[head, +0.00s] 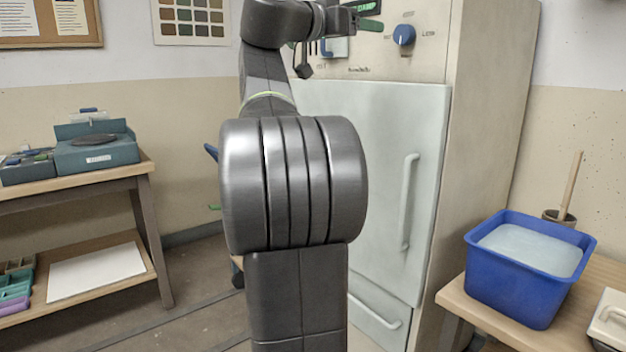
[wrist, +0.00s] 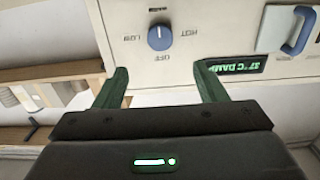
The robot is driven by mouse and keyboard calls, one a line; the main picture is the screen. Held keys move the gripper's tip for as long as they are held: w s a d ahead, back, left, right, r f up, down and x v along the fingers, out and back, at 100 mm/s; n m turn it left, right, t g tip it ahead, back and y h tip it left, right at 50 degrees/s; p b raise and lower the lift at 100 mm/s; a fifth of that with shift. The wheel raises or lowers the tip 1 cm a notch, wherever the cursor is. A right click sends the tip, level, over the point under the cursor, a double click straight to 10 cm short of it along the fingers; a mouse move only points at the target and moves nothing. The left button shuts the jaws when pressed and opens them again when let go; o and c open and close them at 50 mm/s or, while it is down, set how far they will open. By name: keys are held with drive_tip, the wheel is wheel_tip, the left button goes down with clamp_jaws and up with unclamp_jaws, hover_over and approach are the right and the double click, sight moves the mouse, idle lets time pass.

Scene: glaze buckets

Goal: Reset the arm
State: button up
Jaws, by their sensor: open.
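My arm stands in the middle of the head view, bent over at the top and reaching toward the upper part of a pale cabinet (head: 375,150). My gripper (wrist: 160,80) shows in the wrist view with its two green fingers apart and nothing between them. Beyond the fingers is the cabinet's control panel (wrist: 200,25), upside down in this view, with a blue knob (wrist: 161,37). A lit green display (wrist: 236,66) is partly covered by one finger. In the head view the knob (head: 403,35) is right of my gripper (head: 368,15), whose fingers are only partly visible.
The cabinet has a closed door with a white handle (head: 409,202). A blue tub (head: 515,290) of pale liquid stands on a wooden table (head: 455,300) at the right. A wooden shelf unit (head: 150,165) with teal equipment (head: 95,155) stands at the left. Floor (head: 190,285) shows between.

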sight(400, 34)
drive_tip(key=p+x, duration=0.1)
drive_tip(key=x, duration=1.3)
drive_tip(key=shift+r, duration=0.15)
drive_tip(key=shift+s+a+n+p, duration=0.15)
drive_tip(key=shift+n+p, duration=0.4)
drive_tip(key=shift+n, duration=0.65)
drive_tip(key=n+p, duration=0.1)
drive_tip(key=n, duration=0.2)
drive_tip(key=n+p, duration=0.3)
drive_tip(key=n, duration=0.2)
drive_tip(key=shift+r+n+p, duration=0.15)
drive_tip(key=shift+n+p, duration=0.15)
drive_tip(key=shift+p, duration=0.05)
drive_tip(key=n+p, duration=0.4)
drive_tip(key=n, duration=0.1)
drive_tip(key=shift+n, duration=0.3)
drive_tip(key=n+p, duration=0.3)
drive_tip(key=shift+n+p, duration=0.95)
drive_tip(key=shift+n, duration=0.15)
drive_tip(key=shift+f, duration=0.3)
drive_tip(key=shift+r, duration=0.1)
